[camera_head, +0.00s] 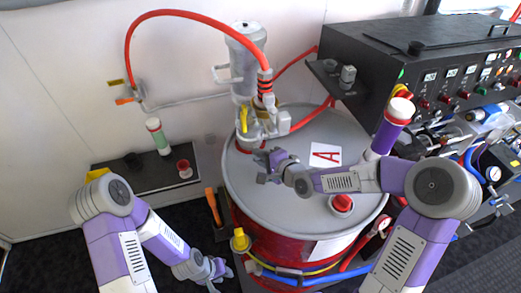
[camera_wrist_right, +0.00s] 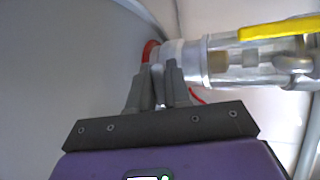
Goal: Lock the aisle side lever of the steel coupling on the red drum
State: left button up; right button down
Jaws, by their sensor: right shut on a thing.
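The red drum (camera_head: 285,235) has a grey lid (camera_head: 300,205) and stands in the middle of the head view. The steel coupling (camera_head: 247,143) is at the lid's far left edge, under a clear cylinder. In the right wrist view the coupling (camera_wrist_right: 177,54) lies sideways beside a clear section. My right gripper (camera_head: 265,165) is at the coupling. Its fingers (camera_wrist_right: 157,88) are shut on a thin pale metal piece, apparently the lever, mostly hidden between them. My left gripper (camera_head: 216,272) hangs low at the left of the drum, too small to tell its opening.
A yellow handle (camera_head: 244,119) sits just above the coupling; it also shows in the wrist view (camera_wrist_right: 280,29). A red hose (camera_head: 180,14) arches overhead. A black control panel (camera_head: 400,70) stands right.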

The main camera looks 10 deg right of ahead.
jog(key=shift+w+a+r+m+g+h+p, duration=0.25)
jog(key=shift+r+g+p, duration=0.35)
jog(key=shift+p, duration=0.8)
jog(key=shift+w+d+r+m+g+h+p, duration=0.15)
jog(key=shift+r+g+h+p, duration=0.35)
jog(key=shift+p, duration=0.85)
jog(key=shift+w+r+g+p, duration=0.2)
jog(key=shift+w+g+p, duration=0.15)
jog(key=shift+g+p, duration=0.55)
jog(key=c, duration=1.2)
grip_release()
jog(key=shift+o, duration=0.2)
jog(key=v, duration=0.7)
jog(key=shift+s+p, duration=0.25)
jog(key=shift+p, duration=0.05)
jog(key=shift+r, duration=0.1)
